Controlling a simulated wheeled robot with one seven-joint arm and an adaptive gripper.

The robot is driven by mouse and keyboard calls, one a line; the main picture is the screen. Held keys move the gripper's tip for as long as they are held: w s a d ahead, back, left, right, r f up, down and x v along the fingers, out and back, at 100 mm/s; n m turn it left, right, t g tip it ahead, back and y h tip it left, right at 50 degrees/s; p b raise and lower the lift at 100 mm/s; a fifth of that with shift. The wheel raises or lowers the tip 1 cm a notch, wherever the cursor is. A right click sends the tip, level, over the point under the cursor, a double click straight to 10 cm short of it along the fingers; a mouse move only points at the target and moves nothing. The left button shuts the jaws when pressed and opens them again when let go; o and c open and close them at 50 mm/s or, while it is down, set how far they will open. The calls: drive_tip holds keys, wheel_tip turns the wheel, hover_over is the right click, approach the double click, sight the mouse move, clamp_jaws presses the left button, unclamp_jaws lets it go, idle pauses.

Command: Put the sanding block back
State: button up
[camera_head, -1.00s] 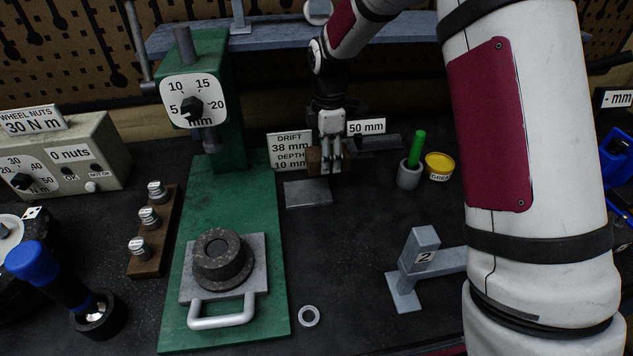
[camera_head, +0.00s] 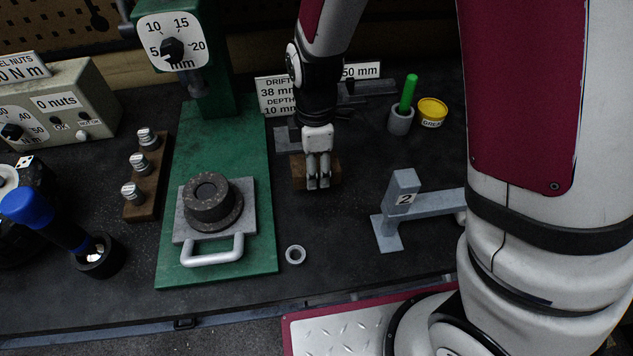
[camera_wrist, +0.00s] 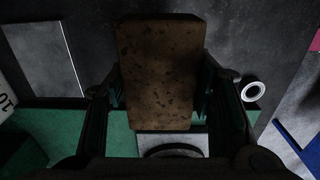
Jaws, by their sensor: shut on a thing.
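The sanding block is a brown, speckled block (camera_wrist: 158,70) that fills the middle of the wrist view between my two fingers. In the head view the block (camera_head: 330,172) shows on both sides of my gripper (camera_head: 318,184), which is shut on it. The block is over the dark bench top, right of the green press base. I cannot tell whether it touches the bench. A flat grey plate (camera_head: 288,139) lies just behind my gripper, partly hidden by my arm.
The green press (camera_head: 222,130) holds a dark round part (camera_head: 212,202). A small ring (camera_head: 295,254) lies in front. A grey stand marked 2 (camera_head: 401,195) stands right. A green-handled tool in a cup (camera_head: 401,120) and yellow tin (camera_head: 432,112) are behind. Bare bench lies between gripper and ring.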

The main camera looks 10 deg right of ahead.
sight(315, 192)
drive_tip(key=shift+f, duration=2.9)
drive_tip(key=shift+f, duration=0.15)
drive_tip(key=o, duration=1.1)
wheel_tip(315, 192, up, 12)
drive_tip(key=shift+r, duration=0.25)
drive_tip(key=s+d+r+m+t, duration=0.2)
drive_tip(key=s+d+r+m, duration=0.4)
drive_tip(key=r+m, duration=0.3)
drive_tip(key=s+d+r+m+t, duration=0.3)
drive_tip(key=s+d+r+m, duration=0.3)
drive_tip(key=s+r+m, duration=0.3)
drive_tip(key=shift+r, duration=0.6)
